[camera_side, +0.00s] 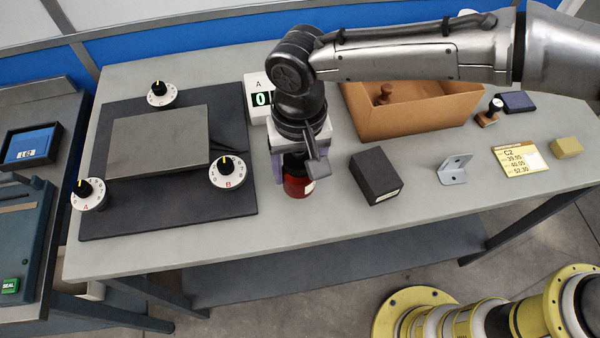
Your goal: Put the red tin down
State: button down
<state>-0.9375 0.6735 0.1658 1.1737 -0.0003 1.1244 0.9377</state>
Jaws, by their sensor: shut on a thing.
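The red tin (298,184) is at the middle of the bench, between the dark mat and the black box. It looks upright, with a pale label patch on its right side. My gripper (298,172) comes down from above and is shut on the red tin. The fingers and wrist hide the tin's upper part. The tin's base is close to the bench top (230,255); I cannot tell whether it touches.
A black box (377,177) stands just right of the tin, and a metal bracket (453,169) beyond it. Left is a dark mat (170,222) with a grey slab and dials. A brown tray (415,125) and a display (259,98) stand behind. Bench in front is clear.

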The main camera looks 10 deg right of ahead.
aim_at(300, 179)
jog(key=shift+f, duration=1.3)
jog(key=shift+d+f, duration=0.1)
grip_release()
jog(key=shift+f, duration=0.1)
notch_tip(300, 179, up, 12)
jog(key=shift+r, duration=0.2)
